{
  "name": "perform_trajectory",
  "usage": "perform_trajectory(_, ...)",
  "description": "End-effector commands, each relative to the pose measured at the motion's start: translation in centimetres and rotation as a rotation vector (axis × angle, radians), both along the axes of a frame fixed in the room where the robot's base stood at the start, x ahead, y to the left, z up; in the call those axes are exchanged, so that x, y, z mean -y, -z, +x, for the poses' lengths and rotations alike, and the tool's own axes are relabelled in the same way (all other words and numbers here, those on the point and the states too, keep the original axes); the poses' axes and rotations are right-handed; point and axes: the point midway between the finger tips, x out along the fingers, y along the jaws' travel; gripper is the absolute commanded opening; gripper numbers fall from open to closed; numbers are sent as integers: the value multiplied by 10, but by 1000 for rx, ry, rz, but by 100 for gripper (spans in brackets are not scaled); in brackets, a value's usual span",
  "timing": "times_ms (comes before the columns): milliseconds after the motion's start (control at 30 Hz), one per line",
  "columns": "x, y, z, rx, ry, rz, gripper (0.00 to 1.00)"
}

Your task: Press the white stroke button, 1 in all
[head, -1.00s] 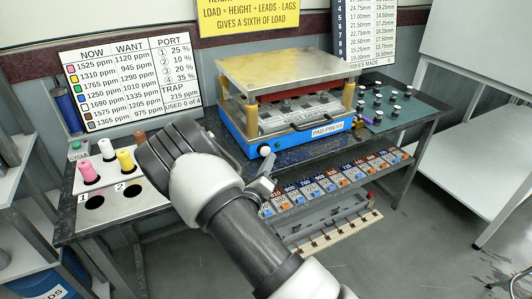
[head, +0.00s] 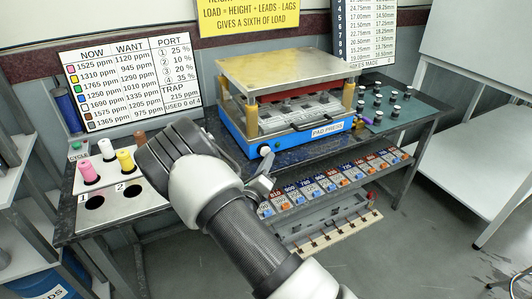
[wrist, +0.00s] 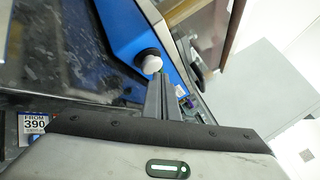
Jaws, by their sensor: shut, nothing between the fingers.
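The white stroke button (head: 265,151) is a round white cap on the blue front of the pad press (head: 300,133). In the wrist view the white button (wrist: 151,63) has a dark collar and sits on the blue panel. My gripper (head: 270,158) is just below and in front of it in the head view. In the wrist view my gripper (wrist: 159,78) is shut and empty, with its grey fingertips right beside the button's lower edge. I cannot tell whether they touch it.
A rack of numbered blocks (head: 330,182) hangs below the press along the bench front. A plate with holes and coloured pegs (head: 125,160) lies at left. A green pad with several knobs (head: 385,110) is at right.

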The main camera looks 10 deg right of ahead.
Motion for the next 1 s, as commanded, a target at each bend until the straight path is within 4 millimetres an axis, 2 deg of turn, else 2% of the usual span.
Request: perform_trajectory(1000, -3, -1, 9, 2, 0, 0, 0)
